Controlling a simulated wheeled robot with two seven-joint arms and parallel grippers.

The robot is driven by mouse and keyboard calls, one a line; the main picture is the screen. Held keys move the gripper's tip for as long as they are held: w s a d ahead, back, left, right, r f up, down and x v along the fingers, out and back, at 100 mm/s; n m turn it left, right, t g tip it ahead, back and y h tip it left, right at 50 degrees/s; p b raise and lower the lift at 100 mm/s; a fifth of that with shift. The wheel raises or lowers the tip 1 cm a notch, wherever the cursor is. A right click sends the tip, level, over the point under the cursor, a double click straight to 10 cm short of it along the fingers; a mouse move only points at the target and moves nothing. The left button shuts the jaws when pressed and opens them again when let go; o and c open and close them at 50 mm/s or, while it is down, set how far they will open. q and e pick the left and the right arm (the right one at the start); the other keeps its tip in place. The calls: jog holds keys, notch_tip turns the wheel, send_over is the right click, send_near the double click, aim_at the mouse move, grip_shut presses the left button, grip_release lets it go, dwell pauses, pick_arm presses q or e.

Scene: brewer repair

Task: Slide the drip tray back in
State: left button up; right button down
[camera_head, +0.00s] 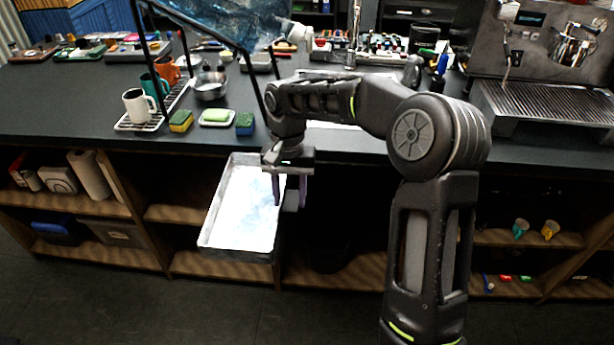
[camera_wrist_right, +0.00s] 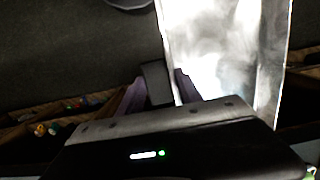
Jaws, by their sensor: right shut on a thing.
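The drip tray (camera_head: 208,235) is a shallow, bright metal pan, tilted in the head view, in front of the dark counter's edge, with its far end close to that edge. It also shows at the upper right of the right wrist view (camera_wrist_right: 272,85). My right gripper (camera_head: 289,192) is at the tray's right side, with its two purplish fingers pointing down. In the right wrist view, the fingers (camera_wrist_right: 158,88) are on either side of a small grey block beside the tray wall. The gripper is shut on this block, which looks like a grip on the tray. My left gripper is not in view.
The counter (camera_head: 60,105) holds mugs (camera_head: 138,106), sponges (camera_head: 181,121) and a metal bowl (camera_head: 210,85). A steel coffee machine (camera_head: 540,40) stands at the right over a grated tray (camera_head: 545,108). Open shelves (camera_head: 90,205) lie below. The floor in front is clear.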

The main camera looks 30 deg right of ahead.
aim_at(274, 217)
jog(key=a+f+n, duration=0.1)
jog(key=f, duration=0.1)
jog(key=a+f+n, duration=0.1)
jog(key=f+n, duration=0.1)
jog(key=f, duration=0.1)
jog(key=a+f+n, duration=0.2)
jog(key=f, duration=0.1)
jog(key=shift+w+f+h, duration=0.15)
jog(key=shift+w+h, duration=0.1)
jog(key=shift+h, duration=0.05)
jog(key=s+a+f+n, duration=0.2)
jog(key=a+f, duration=0.3)
jog(key=f, duration=0.3)
jog(key=shift+s+n, duration=0.3)
jog(key=shift+s, duration=0.05)
jog(key=shift+a+f, duration=0.1)
